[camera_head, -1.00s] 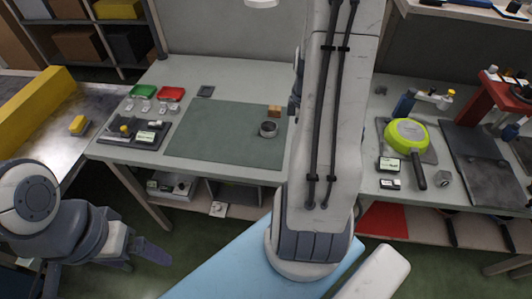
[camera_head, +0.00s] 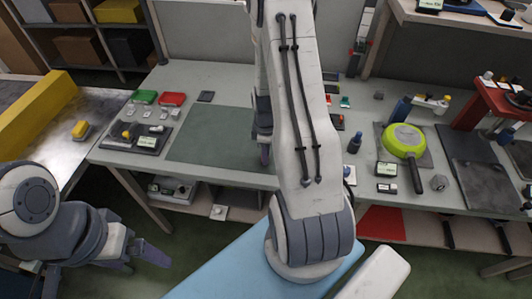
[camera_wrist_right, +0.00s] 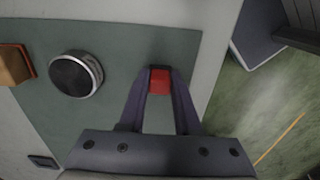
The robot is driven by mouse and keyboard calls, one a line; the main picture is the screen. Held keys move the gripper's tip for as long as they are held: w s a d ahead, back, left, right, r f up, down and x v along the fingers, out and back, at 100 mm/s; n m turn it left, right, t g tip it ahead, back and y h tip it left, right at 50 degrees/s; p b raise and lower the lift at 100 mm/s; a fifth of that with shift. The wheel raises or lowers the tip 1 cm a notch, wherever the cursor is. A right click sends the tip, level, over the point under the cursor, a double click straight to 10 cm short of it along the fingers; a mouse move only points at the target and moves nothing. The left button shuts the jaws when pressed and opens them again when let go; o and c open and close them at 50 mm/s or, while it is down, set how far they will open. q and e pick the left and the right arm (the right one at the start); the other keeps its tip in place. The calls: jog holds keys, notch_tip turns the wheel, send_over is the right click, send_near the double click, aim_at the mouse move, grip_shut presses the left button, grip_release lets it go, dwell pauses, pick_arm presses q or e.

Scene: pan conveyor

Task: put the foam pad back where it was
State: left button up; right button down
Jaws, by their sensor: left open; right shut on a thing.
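My right gripper (camera_wrist_right: 160,82) is shut on a small red block (camera_wrist_right: 160,81) with a dark top, held between its fingertips over the green mat (camera_wrist_right: 120,35). I cannot tell for certain that this block is the foam pad. In the head view the right gripper (camera_head: 264,153) is over the right part of the mat (camera_head: 210,135), and the block is hidden there. My left gripper (camera_head: 140,256) is open and empty, low at the left in front of the table.
A round metal-rimmed part (camera_wrist_right: 76,75) and a wooden block (camera_wrist_right: 14,66) lie on the mat. A flat dark square (camera_head: 206,96) lies behind it. A lime pan (camera_head: 402,140) is at the right.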

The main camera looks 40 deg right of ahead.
jog(key=shift+f, duration=0.2)
jog(key=c, duration=0.6)
grip_release()
jog(key=shift+r, duration=0.1)
notch_tip(320, 180, up, 12)
jog(key=b, duration=0.1)
jog(key=shift+r, duration=0.15)
